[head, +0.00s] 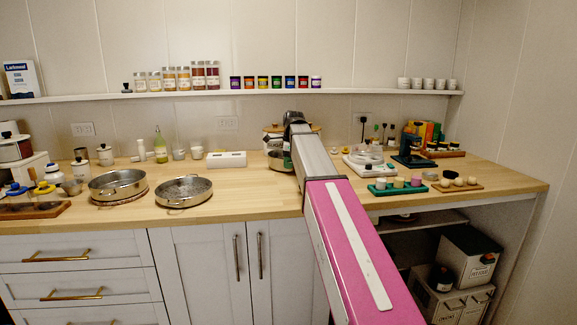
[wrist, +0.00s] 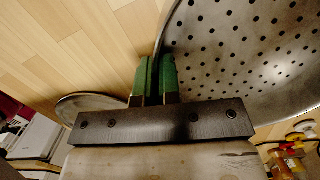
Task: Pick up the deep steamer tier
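In the wrist view a large grey metal steamer tier (wrist: 245,50) with a perforated floor fills the upper right. Its rim runs down to the green fingertips of my gripper (wrist: 155,75). The fingers are close together with a narrow gap, and appear shut on the rim's wall; the exact contact is partly hidden. In the head view my gripper (head: 291,140) is at the back of the counter, beside a deep silver vessel (head: 277,160) mostly hidden by my arm. A perforated tier (head: 184,190) and a round metal pan (head: 118,184) stand on the counter at left.
The wooden counter (head: 240,200) is clear in front, left of my arm. A white box (head: 227,159) stands behind. A green tray (head: 397,189), a white scale (head: 366,166) and an egg board (head: 458,185) are at right. A shelf (head: 250,92) with jars runs along the wall.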

